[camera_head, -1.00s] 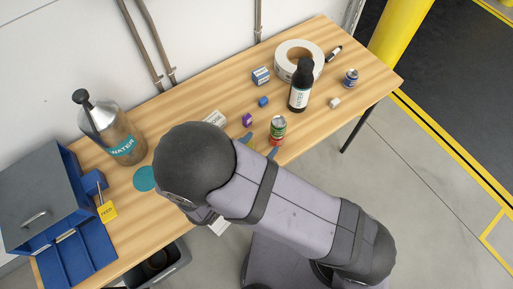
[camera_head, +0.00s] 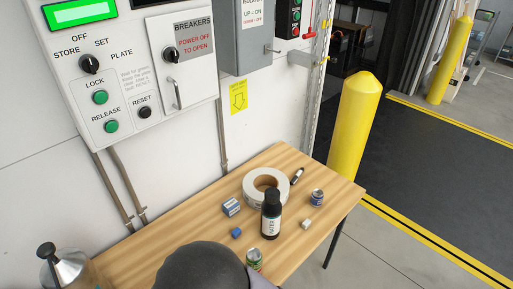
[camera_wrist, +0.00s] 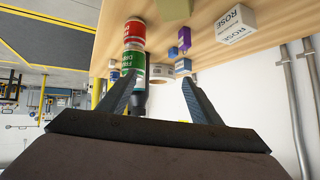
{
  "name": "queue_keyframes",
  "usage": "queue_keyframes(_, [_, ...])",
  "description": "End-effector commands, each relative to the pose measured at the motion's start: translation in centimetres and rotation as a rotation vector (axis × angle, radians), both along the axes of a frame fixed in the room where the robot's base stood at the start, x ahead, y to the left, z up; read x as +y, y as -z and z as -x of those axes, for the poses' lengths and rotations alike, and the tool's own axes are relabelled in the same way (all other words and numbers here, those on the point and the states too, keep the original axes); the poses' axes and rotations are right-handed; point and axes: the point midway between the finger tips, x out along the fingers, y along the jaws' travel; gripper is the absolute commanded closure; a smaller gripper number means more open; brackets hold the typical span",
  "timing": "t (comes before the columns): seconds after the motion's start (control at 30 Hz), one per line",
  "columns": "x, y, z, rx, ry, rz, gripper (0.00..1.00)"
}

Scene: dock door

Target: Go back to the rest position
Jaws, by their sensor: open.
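My gripper (camera_wrist: 163,84) is open in the wrist view, with nothing between its two dark fingers. The left finger overlaps the green can (camera_wrist: 133,60) in the picture; I cannot tell whether they touch. In the head view my gripper is not visible; only a dark rounded joint of my arm shows at the bottom. The wooden table (camera_head: 150,246) lies around and behind that joint. The green can's top (camera_head: 254,256) shows just beside my arm.
A black bottle (camera_head: 271,214), white tape roll (camera_head: 254,181), blue-and-white box (camera_head: 231,206), blue cube (camera_head: 236,232) and small can (camera_head: 317,197) stand on the table. A metal flask (camera_head: 62,270) is at left. A red can (camera_wrist: 134,34) and ROSE box (camera_wrist: 236,25) show in the wrist view.

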Motion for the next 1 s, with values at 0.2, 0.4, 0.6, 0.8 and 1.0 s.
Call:
queue_keyframes(0.2, [0.9, -5.6, -4.4, 0.22, -0.142, -0.213, 0.42])
queue_keyframes(0.4, [-2.4, -11.1, -4.8, 0.409, -0.299, -0.282, 0.42])
queue_keyframes(0.6, [-10.4, -16.0, -1.5, 0.614, -0.389, -0.223, 0.42])
queue_keyframes(0.8, [-18.9, -19.2, 3.7, 0.808, -0.387, -0.112, 0.42])
queue_keyframes(1.0, [-23.3, -20.6, 6.8, 0.916, -0.358, -0.051, 0.42])
